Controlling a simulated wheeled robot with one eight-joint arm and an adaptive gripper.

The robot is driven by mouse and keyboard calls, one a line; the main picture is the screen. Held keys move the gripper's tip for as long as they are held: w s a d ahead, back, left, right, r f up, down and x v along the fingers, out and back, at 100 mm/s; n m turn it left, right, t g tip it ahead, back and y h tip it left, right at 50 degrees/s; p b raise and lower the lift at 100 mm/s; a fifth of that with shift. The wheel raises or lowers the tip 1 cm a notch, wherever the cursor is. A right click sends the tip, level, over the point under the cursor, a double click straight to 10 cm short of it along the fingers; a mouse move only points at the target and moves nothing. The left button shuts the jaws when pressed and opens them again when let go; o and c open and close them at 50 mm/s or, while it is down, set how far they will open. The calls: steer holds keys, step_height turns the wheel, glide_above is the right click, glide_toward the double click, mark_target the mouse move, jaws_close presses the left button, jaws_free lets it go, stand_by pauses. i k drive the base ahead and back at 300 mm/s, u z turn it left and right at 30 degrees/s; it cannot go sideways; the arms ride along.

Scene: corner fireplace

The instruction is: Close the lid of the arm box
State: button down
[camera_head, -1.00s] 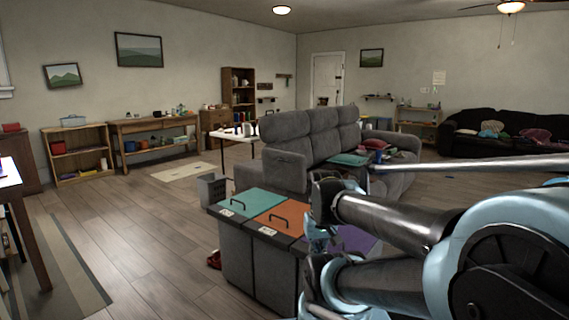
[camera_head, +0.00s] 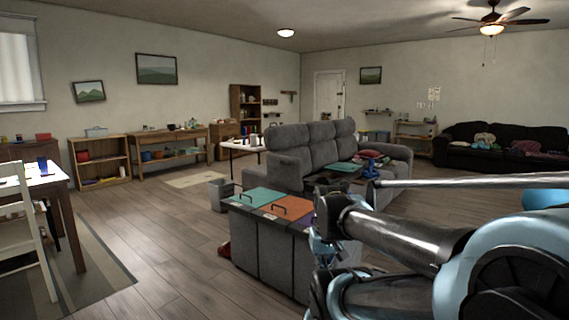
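A grey storage unit (camera_head: 263,247) stands at the end of the grey sofa, right of the middle of the head view. Its top has a teal lid (camera_head: 262,198) and an orange lid (camera_head: 293,209), each with a dark handle; both look flat and shut. My arm covers the right part of the unit. A dark flat panel (camera_head: 328,183) shows just behind it; I cannot tell whether it is a raised lid. I cannot tell which part is the arm box. The end of my arm, with my gripper (camera_head: 322,228), is in front of the unit. Its fingers are not clear.
The grey sofa (camera_head: 318,148) holds cushions. A grey bin (camera_head: 220,193) stands left of the unit. A table (camera_head: 40,178) and a white chair (camera_head: 25,235) are at the left by a striped rug (camera_head: 95,262).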

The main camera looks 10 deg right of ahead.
mark_target(282, 171)
steer(key=u, duration=0.45)
steer(key=i, duration=0.6)
steer(key=u, duration=0.35)
steer(key=i, duration=1.3)
steer(key=z, duration=0.55)
